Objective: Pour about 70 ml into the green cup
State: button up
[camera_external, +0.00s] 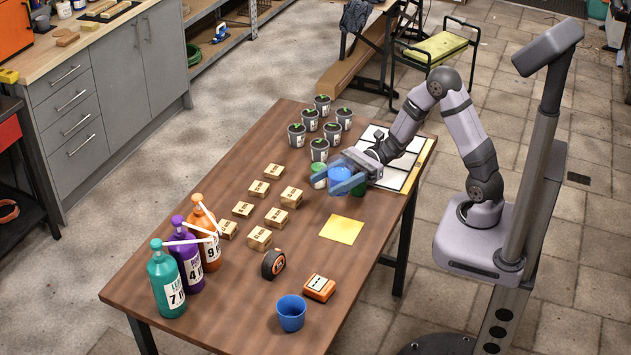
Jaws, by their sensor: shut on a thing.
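My gripper (338,174) is at the far right part of the wooden table, its blue fingers pointing left. It is shut on a blue cup (340,174), which looks roughly upright; the fingers hide part of it. I cannot tell what is in it or whether it touches the table. A green cup (318,181) stands just left of the fingers, partly covered by them. Another dark green thing (359,188) shows just right of the blue cup, mostly hidden by my gripper; I cannot tell whether it is a cup.
Several potted seedlings (297,135) stand behind the gripper. A white panelled board (405,165) lies under my wrist. Small boxes (278,217), a yellow sheet (341,229), pump bottles (166,281), a tape measure (273,264), an orange device (319,287) and another blue cup (291,314) occupy the nearer table.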

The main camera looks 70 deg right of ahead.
jog(key=w+d+f+m+t+h+b, duration=0.1)
jog(key=w+d+f+m+t+h, duration=0.1)
jog(key=d, duration=0.6)
jog(key=w+d+f+m+t+h+b, duration=0.1)
jog(key=w+d+f+m+t+h, duration=0.1)
jog(key=w+d+m+t+h, duration=0.2)
jog(key=w+d+f+m+t+h+b, duration=0.1)
jog(key=w+d+m+t+h, duration=0.3)
jog(key=d, duration=1)
jog(key=shift+w+d+f+m+h+b, duration=0.1)
jog(key=shift+d+f+m+h+b, duration=0.15)
jog(key=shift+h, duration=0.65)
jog(key=shift+w+f+m+h+b, duration=0.15)
jog(key=shift+m+h+b, duration=0.2)
jog(key=shift+h, duration=0.55)
jog(key=shift+s, duration=0.1)
jog(key=s+a+r+n+t+y+b, duration=0.3)
jog(key=r+n+b, duration=0.3)
jog(key=r+n, duration=0.1)
jog(key=shift+s+a+r+n+t, duration=0.15)
jog(key=shift+a+r+n+t, duration=0.2)
jog(key=shift+n, duration=0.25)
jog(key=shift+s+a+f+n+y+b, duration=0.15)
jog(key=shift+n+y+b, duration=0.35)
jog(key=shift+n+b, duration=0.5)
